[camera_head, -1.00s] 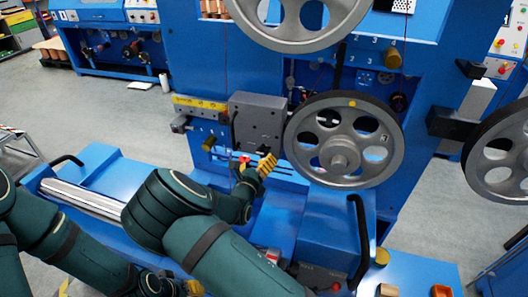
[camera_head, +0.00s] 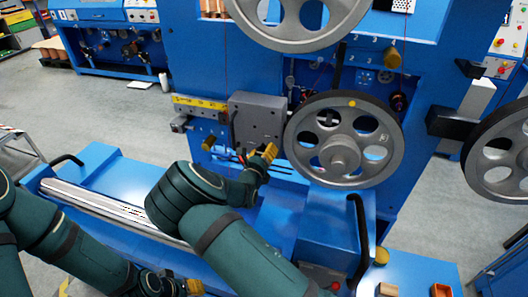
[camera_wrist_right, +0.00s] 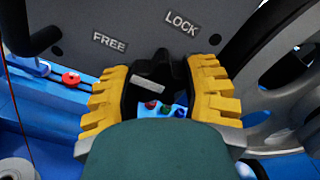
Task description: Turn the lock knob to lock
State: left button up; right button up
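The grey panel (camera_wrist_right: 70,28) fills the top of the right wrist view, with a FREE label (camera_wrist_right: 109,42) on the left and a LOCK label (camera_wrist_right: 181,24) on the right. The black lock knob (camera_wrist_right: 162,66) is below and between the labels, its narrow end up. My right gripper (camera_wrist_right: 162,82) is open, its yellow fingers on either side of the knob; contact is unclear. In the head view my right gripper (camera_head: 266,152) is at the lower right of the grey box (camera_head: 257,118), and the knob is not clear. My left gripper (camera_head: 192,287) is low, its fingers barely visible.
A large spoked pulley (camera_head: 338,158) is just right of my right gripper. A red button (camera_wrist_right: 71,78) is left of the fingers in the wrist view. The blue machine bed (camera_head: 110,170) lies below, with a black handle (camera_head: 359,240) at its right.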

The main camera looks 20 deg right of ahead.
jog(key=shift+d+m, duration=0.1)
jog(key=shift+m, duration=1.1)
jog(key=shift+m+b, duration=0.35)
jog(key=shift+m, duration=0.55)
jog(key=m+b, duration=0.1)
jog(key=m, duration=0.1)
jog(key=shift+f+m, duration=0.1)
jog(key=shift+m, duration=0.3)
jog(key=shift+m+b, duration=0.8)
jog(key=m+b, duration=0.2)
jog(key=b, duration=0.1)
jog(key=m+b, duration=0.6)
jog(key=b, duration=0.1)
jog(key=shift+f, duration=0.25)
pick_arm(q)
notch_tip(320, 180, down, 16)
jog(key=s+b, duration=0.1)
jog(key=b, duration=0.1)
jog(key=shift+s+d+g, duration=0.3)
jog(key=shift+s+d, duration=0.05)
jog(key=shift+s, duration=0.05)
pick_arm(e)
jog(key=shift+r+m, duration=0.1)
jog(key=shift+m, duration=0.7)
